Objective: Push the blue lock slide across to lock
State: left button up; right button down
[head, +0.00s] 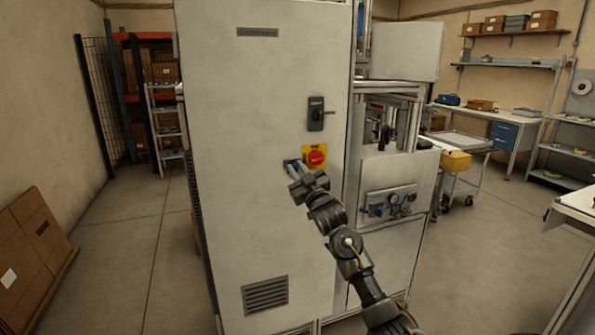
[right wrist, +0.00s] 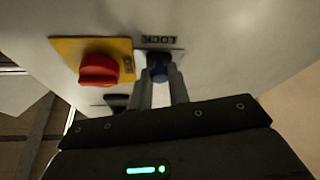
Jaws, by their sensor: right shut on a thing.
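My left gripper is not in view.
A red rotary knob (head: 315,157) on a yellow plate sits close beside my right gripper. A dark handle (head: 316,114) is above it on the tall cabinet (head: 240,210). A panel with gauges (head: 388,203) is at the right. The floor at the left is open.

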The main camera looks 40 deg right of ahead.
jog(key=shift+s+d, duration=0.2)
jog(key=shift+d, duration=0.4)
jog(key=shift+s+d, duration=0.2)
jog(key=shift+d, duration=0.35)
jog(key=c, duration=1.3)
grip_release()
jog(key=shift+r, duration=0.1)
